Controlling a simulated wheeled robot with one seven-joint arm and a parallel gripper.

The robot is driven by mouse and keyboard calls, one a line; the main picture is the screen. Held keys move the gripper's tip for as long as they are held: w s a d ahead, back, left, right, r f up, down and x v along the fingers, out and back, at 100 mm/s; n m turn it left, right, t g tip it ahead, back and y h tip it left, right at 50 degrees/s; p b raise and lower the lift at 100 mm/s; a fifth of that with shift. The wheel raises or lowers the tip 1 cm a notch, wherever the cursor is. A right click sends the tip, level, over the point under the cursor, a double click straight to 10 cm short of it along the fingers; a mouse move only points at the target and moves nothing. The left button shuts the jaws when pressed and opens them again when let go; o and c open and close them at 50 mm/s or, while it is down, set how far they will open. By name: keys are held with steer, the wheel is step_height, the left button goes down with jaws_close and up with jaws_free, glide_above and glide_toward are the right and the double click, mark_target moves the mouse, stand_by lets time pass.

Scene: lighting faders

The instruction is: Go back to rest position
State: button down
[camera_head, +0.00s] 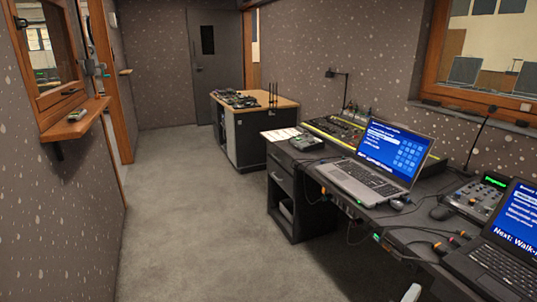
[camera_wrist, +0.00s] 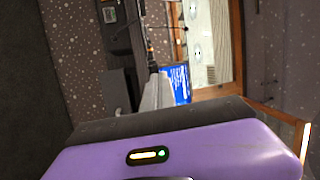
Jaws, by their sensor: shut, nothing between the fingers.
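My gripper cannot be made out in either view. In the wrist view a grey sliver shows at the bottom edge, too little to tell what it is. The wrist view is turned on its side. A purple casing with a small orange and green light fills its lower part, with a dark slab along its upper edge. A pale piece shows at the bottom edge of the head view, and I cannot tell what it is.
A long black desk (camera_head: 283,188) on the right holds an open laptop (camera_head: 372,160), a second laptop (camera_head: 505,240) and a mixer (camera_head: 478,198). A wood-topped cabinet (camera_head: 240,130) stands behind. A wooden ledge (camera_head: 75,120) juts from the left wall. Grey carpet (camera_head: 190,220) between is clear.

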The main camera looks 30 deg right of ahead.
steer(key=s+a+r+n+t+y+p, duration=0.1)
steer(key=a+r+n+t+y, duration=0.3)
steer(key=a+n, duration=0.35)
steer(key=a+r+n+t+y+p, duration=0.1)
steer(key=a+r+n+t+y, duration=0.25)
steer(key=a+n+t, duration=0.45)
steer(key=s+a+r+n+t+y, duration=0.1)
steer(key=a+r+n+t+y, duration=0.2)
steer(key=a+n, duration=0.5)
steer(key=s+a+r+n+g+y+p, duration=0.2)
steer(key=s+a+n+y, duration=0.2)
steer(key=s+a, duration=0.3)
steer(key=s+a+r+n+g+y+p, duration=0.1)
steer(key=s+a+n+y, duration=0.4)
steer(key=s, duration=0.5)
steer(key=a+r+g, duration=0.1)
steer(key=a, duration=0.1)
steer(key=shift+s+a+p, duration=0.35)
steer(key=shift+a, duration=0.05)
